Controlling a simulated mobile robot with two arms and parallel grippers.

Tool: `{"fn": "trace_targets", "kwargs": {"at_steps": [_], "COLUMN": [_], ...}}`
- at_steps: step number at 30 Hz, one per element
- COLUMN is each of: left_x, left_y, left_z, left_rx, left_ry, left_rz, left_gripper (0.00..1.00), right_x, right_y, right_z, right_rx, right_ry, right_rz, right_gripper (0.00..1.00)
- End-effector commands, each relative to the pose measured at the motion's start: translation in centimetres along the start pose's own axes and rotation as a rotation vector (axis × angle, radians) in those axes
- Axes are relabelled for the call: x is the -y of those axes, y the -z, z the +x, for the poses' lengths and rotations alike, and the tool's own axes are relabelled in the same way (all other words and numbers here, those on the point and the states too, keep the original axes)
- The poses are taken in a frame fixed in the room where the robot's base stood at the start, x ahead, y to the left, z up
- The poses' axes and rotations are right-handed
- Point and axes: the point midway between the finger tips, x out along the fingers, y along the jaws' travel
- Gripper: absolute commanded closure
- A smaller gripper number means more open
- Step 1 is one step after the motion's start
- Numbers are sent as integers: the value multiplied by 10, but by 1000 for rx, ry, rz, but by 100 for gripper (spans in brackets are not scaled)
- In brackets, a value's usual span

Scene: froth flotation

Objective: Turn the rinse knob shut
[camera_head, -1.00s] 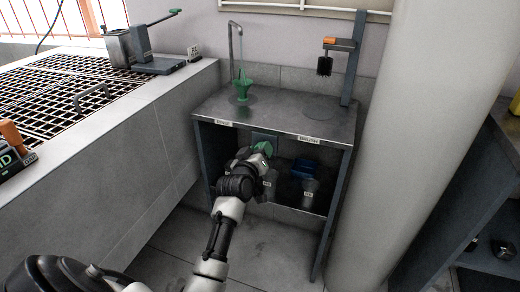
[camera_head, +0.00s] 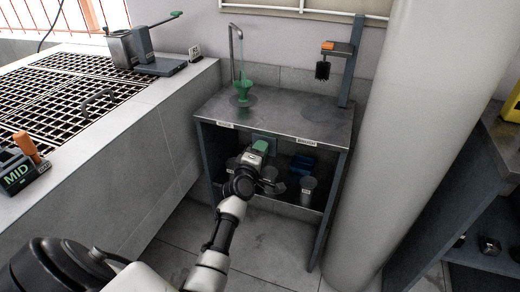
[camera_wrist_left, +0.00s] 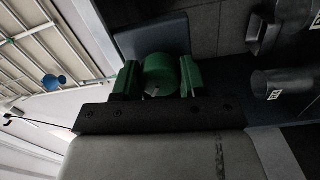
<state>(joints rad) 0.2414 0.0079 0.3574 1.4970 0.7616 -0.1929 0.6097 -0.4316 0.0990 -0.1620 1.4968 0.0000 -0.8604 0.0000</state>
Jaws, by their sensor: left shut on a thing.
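The rinse knob is a green round knob (camera_wrist_left: 160,75) on a dark blue-grey plate (camera_wrist_left: 151,36) under the steel counter. In the left wrist view it sits between the two green fingers of my left gripper (camera_wrist_left: 159,80), which is shut on it. In the head view my left gripper (camera_head: 260,148) reaches into the open front of the stand, below the "RINSE" label (camera_head: 225,125). The gripper hides most of the knob there. My right gripper is not in view.
Grey cups (camera_head: 308,188) and a blue item (camera_head: 303,164) sit on the shelf below. A thick column (camera_head: 415,130) stands right of the stand.

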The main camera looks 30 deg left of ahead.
Motion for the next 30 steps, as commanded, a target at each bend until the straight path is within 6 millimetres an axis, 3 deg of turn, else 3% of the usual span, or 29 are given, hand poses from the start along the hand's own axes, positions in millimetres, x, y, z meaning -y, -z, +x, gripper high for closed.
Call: {"fn": "trace_targets", "kwargs": {"at_steps": [15,30], "left_x": [0,0], "left_y": [0,0], "left_z": [0,0], "left_rx": [-14,-18], "left_ry": [-6,-9], "left_rz": [-442,-615], "left_gripper": [82,82], "right_x": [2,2], "right_y": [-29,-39], "right_z": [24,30], "right_rx": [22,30], "right_ry": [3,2], "right_rz": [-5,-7], "right_gripper": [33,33]}}
